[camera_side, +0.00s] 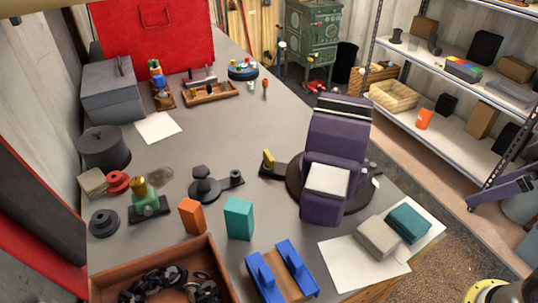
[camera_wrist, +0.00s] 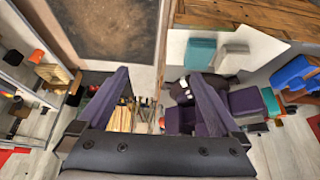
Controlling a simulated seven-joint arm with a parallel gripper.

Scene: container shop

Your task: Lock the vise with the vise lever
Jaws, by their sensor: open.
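A purple vise (camera_side: 338,140) stands on a dark round base at the right part of the grey bench, a pale block (camera_side: 328,181) at its front. A dark bar with a yellow tip (camera_side: 268,158) sticks out left of the base; I cannot tell whether it is the vise lever. In the wrist view, purple vise parts (camera_wrist: 247,102) show right of centre, partly hidden by a finger. My gripper (camera_wrist: 160,76) is open and empty, its two purple fingers wide apart. In the side view a purple finger (camera_side: 500,190) shows at the right, beyond the bench edge and apart from the vise.
White paper with a grey block (camera_side: 376,237) and a teal block (camera_side: 408,223) lies at the front right. A blue holder (camera_side: 282,272), teal box (camera_side: 239,219) and orange box (camera_side: 192,216) stand left of it.

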